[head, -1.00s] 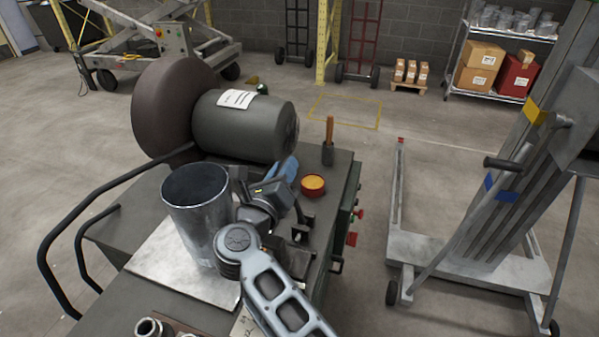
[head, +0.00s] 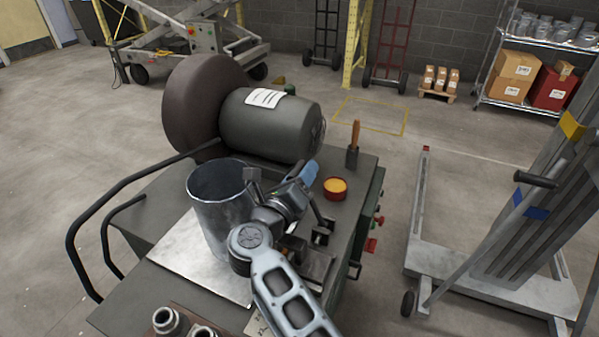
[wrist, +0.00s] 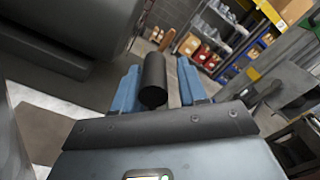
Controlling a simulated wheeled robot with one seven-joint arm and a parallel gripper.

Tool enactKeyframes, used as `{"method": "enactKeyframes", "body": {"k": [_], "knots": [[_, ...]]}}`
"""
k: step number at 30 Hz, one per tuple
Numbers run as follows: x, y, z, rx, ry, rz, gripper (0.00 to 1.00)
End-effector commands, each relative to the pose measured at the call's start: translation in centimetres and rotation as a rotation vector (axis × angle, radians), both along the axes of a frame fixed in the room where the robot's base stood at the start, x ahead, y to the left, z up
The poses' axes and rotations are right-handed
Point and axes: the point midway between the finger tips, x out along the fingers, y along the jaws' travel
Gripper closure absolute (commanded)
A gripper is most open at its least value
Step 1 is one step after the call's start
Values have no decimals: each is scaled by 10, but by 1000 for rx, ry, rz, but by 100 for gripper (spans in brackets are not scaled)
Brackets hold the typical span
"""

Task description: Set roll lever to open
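My gripper (head: 309,172) is over the bench, right of the upright metal duct cylinder (head: 215,205) and in front of the dark drum. In the wrist view its two blue fingers (wrist: 158,88) stand apart. A black cylindrical grip (wrist: 154,78), apparently the roll lever's handle, shows between them, closer to the left finger. A gap shows on its right, and I cannot tell whether it touches the left finger. In the head view the lever is not clearly distinguishable behind my wrist and the dark fittings there.
A yellow-filled red tin (head: 335,188) and a wooden-handled tool (head: 354,145) are on the bench right of my gripper. A large dark drum (head: 265,128) lies behind. A black rail (head: 100,215) runs along the left. A grey lift (head: 500,235) stands on the floor at right.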

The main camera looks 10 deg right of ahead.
Motion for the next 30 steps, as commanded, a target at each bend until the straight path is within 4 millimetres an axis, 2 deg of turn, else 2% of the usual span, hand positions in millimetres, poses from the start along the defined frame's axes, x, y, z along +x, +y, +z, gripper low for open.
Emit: {"method": "enactKeyframes", "body": {"k": [3, 12, 24, 30], "knots": [[1, 1, 3, 1, -4, 3, 49], [-2, 5, 5, 2, -9, 6, 49], [-53, 34, 2, 1, -6, 7, 49], [-66, 41, 3, 2, -5, 5, 49]]}}
